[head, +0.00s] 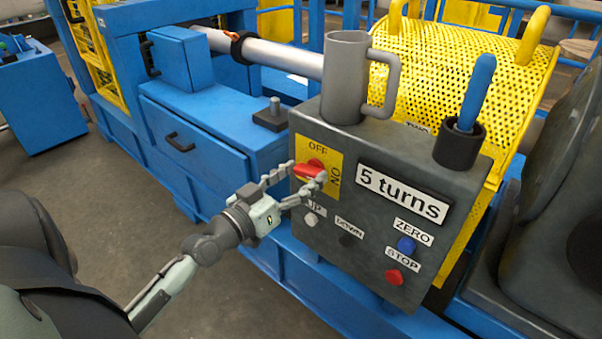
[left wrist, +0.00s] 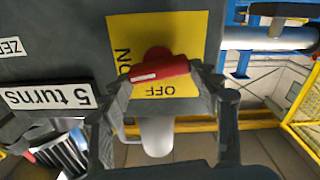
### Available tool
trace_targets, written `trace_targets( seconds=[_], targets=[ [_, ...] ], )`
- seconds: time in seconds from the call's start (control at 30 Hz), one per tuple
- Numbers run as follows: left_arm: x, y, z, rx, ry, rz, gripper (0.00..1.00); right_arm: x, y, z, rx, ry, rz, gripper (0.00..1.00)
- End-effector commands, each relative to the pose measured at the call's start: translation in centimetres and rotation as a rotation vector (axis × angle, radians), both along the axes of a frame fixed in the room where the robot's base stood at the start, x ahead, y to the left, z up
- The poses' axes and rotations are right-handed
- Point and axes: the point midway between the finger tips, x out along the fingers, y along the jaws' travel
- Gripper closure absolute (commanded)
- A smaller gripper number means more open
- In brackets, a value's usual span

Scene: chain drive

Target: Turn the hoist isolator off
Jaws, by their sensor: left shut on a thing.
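The hoist isolator is a red rotary handle (head: 310,167) on a yellow plate (head: 334,163) marked OFF and ON, on the front of a dark grey control box (head: 335,245). In the left wrist view the red handle (left wrist: 165,68) lies nearly crosswise. Its white-marked end points left towards ON, tilted slightly towards the OFF side. My left gripper (head: 307,177) is shut on the handle, one finger at each end; both fingers show in the left wrist view (left wrist: 165,77). My right gripper is not in view.
Below the handle are a white UP button (head: 310,219), a dark DOWN button (head: 347,239), a blue ZERO button (head: 406,244) and a red STOP button (head: 393,277). A grey mug (head: 345,75) and a black cup holding a blue handle (head: 459,142) stand on the box.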

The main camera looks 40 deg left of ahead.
Motion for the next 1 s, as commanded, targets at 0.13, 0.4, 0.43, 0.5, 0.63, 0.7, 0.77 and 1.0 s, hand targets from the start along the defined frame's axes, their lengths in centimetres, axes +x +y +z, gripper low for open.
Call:
trace_targets(
  seconds=[0.13, 0.4, 0.43, 0.5, 0.63, 0.7, 0.77, 1.0],
  targets=[
    [0.0, 0.1, 0.2, -0.125, 0.010, -0.001, 0.67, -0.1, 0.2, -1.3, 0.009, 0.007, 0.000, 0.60],
    [0.0, 0.2, 0.1, -0.382, 0.030, -0.001, 0.67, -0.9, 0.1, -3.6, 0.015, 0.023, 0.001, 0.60],
    [0.0, 0.3, 0.1, -0.410, 0.032, -0.001, 0.67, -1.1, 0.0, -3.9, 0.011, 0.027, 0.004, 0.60],
    [0.0, 0.3, 0.1, -0.476, 0.037, 0.000, 0.67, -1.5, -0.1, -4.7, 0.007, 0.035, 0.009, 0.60],
    [0.0, 0.4, 0.0, -0.599, 0.046, 0.000, 0.67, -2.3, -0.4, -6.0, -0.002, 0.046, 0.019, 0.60],
    [0.0, 0.4, 0.0, -0.665, 0.052, 0.000, 0.67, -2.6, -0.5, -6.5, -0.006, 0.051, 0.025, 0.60],
    [0.0, 0.4, -0.1, -0.723, 0.057, -0.001, 0.67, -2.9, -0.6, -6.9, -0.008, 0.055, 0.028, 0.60],
    [0.1, 0.6, -0.3, -0.949, 0.073, 0.000, 0.67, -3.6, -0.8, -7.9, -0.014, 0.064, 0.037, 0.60]
  ],
)
